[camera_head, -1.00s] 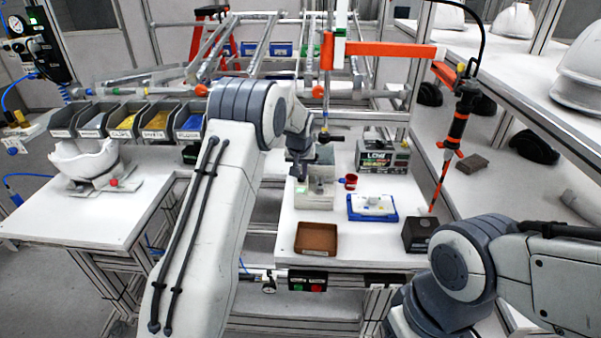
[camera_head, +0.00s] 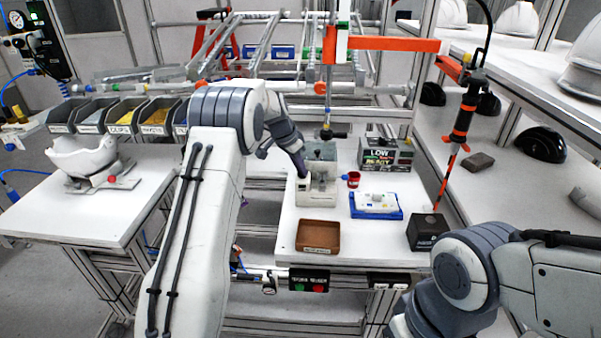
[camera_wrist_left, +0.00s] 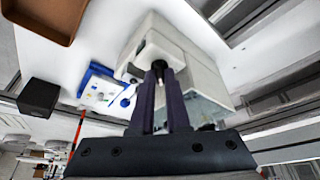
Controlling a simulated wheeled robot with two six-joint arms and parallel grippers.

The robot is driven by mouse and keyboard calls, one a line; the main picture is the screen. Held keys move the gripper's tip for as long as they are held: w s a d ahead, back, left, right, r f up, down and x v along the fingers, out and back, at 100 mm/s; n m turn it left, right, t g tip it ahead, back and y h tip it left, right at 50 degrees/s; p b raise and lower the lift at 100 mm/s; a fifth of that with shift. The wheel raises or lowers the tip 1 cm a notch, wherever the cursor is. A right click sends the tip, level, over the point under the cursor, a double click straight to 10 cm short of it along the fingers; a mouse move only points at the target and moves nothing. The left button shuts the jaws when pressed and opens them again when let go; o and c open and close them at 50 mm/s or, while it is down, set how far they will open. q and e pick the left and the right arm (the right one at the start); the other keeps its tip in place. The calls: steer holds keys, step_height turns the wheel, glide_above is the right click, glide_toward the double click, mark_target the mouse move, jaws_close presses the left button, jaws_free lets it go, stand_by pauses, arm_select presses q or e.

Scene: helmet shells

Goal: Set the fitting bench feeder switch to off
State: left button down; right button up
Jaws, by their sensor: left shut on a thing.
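The feeder (camera_head: 320,190) is a pale box with a clear upper part on the white bench. It also shows large in the left wrist view (camera_wrist_left: 198,62). My left gripper (camera_head: 301,171) reaches its left side from the upper left. In the left wrist view, the dark fingers of my left gripper (camera_wrist_left: 159,70) are close together against the feeder's face, beside a dark opening. They are shut on a small part there, the feeder switch, which the fingertips mostly hide. Its setting cannot be read. My right gripper is out of view; only my right arm shows at lower right.
On the bench are a brown tray (camera_head: 318,249), a blue tray (camera_head: 395,215) with a white part, a dark box (camera_head: 427,229), a red cup (camera_head: 353,179) and a sign box (camera_head: 386,154). An orange-and-black tool (camera_head: 463,122) hangs at right.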

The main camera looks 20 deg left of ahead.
arm_select(q)
steer(key=shift+a+m+h, duration=0.1)
steer(key=shift+m+h, duration=0.3)
steer(key=shift+m, duration=0.6)
steer(key=shift+w+r+m+g+p, duration=0.1)
steer(key=shift+m+g+p, duration=0.35)
steer(key=shift+m, duration=0.45)
steer(key=shift+w+a+m+g+h+p, duration=0.1)
steer(key=shift+m+g+h+p, duration=0.35)
steer(key=shift+m+p, duration=0.6)
steer(key=shift+m+g+p, duration=0.5)
steer(key=shift+m+p, duration=0.6)
steer(key=shift+m, duration=0.45)
steer(key=shift+h, duration=0.25)
steer(key=c, duration=0.9)
jaws_free()
